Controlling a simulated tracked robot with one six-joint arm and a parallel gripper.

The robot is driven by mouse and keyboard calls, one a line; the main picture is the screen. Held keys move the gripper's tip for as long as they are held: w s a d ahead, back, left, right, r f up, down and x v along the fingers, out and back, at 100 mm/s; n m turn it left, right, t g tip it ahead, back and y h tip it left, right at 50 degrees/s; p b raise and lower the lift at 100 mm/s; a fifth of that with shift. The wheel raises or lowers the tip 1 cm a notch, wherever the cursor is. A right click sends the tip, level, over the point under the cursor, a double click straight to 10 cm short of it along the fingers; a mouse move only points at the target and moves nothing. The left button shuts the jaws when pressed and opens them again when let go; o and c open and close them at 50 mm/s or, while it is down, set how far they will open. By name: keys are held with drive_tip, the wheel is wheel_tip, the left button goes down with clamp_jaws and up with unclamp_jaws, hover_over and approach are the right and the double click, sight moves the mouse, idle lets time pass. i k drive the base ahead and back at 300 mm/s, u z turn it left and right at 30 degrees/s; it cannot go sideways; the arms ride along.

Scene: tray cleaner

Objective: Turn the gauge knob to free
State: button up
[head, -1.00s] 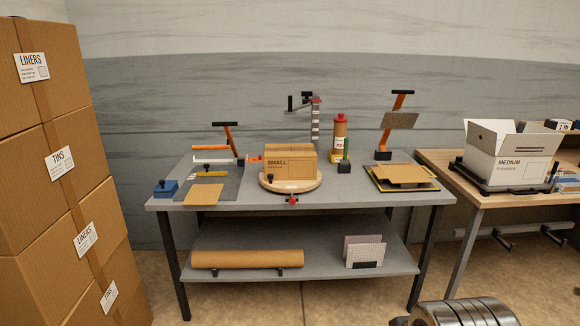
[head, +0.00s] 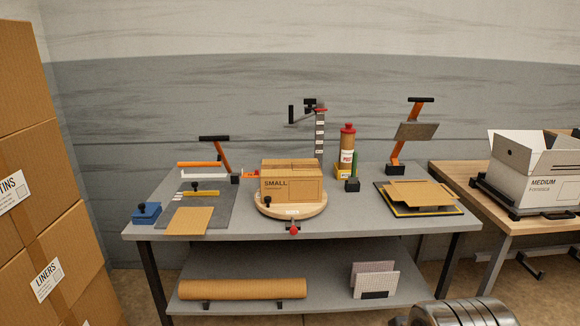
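I cannot tell for sure which knob is the gauge knob. A dark upright post with white scale marks (head: 320,138) stands at the back of the grey bench, with a black arm and a red part at its top. A small black knob (head: 194,185) sits by a yellow bar (head: 201,193) on a dark mat at the left. Other black knobs sit on a blue block (head: 146,215) and by the box on the round wooden turntable (head: 291,210). A red knob (head: 293,231) is at the bench's front edge. Knob settings are too small to read. My gripper is not in view.
The grey bench (head: 350,225) carries a box marked SMALL (head: 291,185), a red-capped bottle (head: 347,145) and cardboard sheets (head: 420,194). Stacked cartons (head: 35,150) stand at the left. A wooden table (head: 470,185) with a MEDIUM box (head: 528,178) is at the right.

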sight(309, 102)
drive_tip(key=u, duration=0.3)
drive_tip(key=i, duration=1.05)
drive_tip(key=u, duration=0.8)
drive_tip(key=i, duration=1.3)
drive_tip(key=z, duration=0.05)
